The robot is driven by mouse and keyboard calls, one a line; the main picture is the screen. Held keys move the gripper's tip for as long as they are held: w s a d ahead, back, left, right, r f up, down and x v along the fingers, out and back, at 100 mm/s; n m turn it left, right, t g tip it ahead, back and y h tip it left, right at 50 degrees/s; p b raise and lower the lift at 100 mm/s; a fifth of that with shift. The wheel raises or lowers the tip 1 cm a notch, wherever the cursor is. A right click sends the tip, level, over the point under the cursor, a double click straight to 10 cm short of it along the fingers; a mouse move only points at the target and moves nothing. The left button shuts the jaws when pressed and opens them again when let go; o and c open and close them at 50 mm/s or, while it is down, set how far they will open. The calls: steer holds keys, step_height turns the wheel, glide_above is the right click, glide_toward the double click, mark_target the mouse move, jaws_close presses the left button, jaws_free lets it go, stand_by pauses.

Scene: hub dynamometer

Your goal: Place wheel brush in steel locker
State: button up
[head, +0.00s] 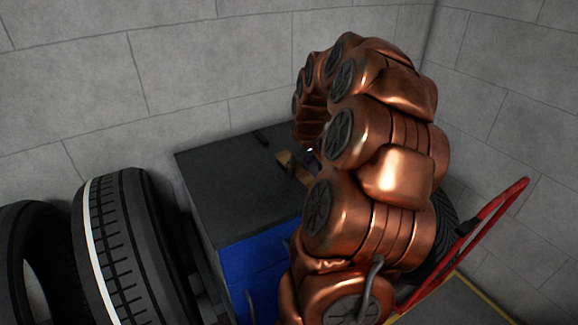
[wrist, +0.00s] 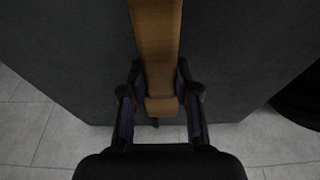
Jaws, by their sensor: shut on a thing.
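The wheel brush shows as a wooden piece (wrist: 157,50) in the wrist view, running from the top edge down between my fingers. My gripper (wrist: 160,99) is shut on its near end, one finger on each side. In the head view, a small part of the brown wood (head: 291,164) shows over the dark top of a blue-fronted cabinet (head: 215,175); my arm hides most of the gripper. The brush's far end is out of the wrist view, and I cannot tell whether the brush touches the top. I cannot make out a steel locker for certain.
Large black tyres (head: 128,250) stand left of the cabinet. A red tubular handle (head: 490,215) rises at the right, beside another tyre (head: 444,232). Grey block walls close off the corner behind.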

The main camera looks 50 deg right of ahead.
steer(key=shift+w+d+f+p, duration=0.1)
steer(key=shift+w+d+p, duration=0.15)
steer(key=shift+w, duration=0.55)
steer(key=shift+w+d+f+p, duration=0.15)
steer(key=shift+w+d, duration=0.15)
steer(key=shift+w, duration=0.45)
steer(key=shift+w+d+r+p, duration=0.1)
steer(key=shift+w+d+p, duration=0.15)
steer(key=shift+w, duration=0.55)
steer(key=shift+s+p+x, duration=0.15)
steer(key=shift+p+x, duration=0.2)
steer(key=shift+x, duration=0.55)
steer(key=shift+s+p+x, duration=0.15)
steer(key=shift+p+x, duration=0.15)
steer(key=shift+x, duration=0.6)
steer(key=shift+f, duration=0.2)
steer(key=o, duration=1)
steer(key=shift+r, duration=0.25)
steer(key=b+v, duration=0.2)
steer(key=v, duration=0.8)
steer(key=shift+s+r+b, duration=0.15)
steer(key=shift+r+b, duration=0.15)
steer(key=shift+s+a+r, duration=0.15)
steer(key=shift+s+r, duration=0.05)
steer(key=shift+r, duration=0.35)
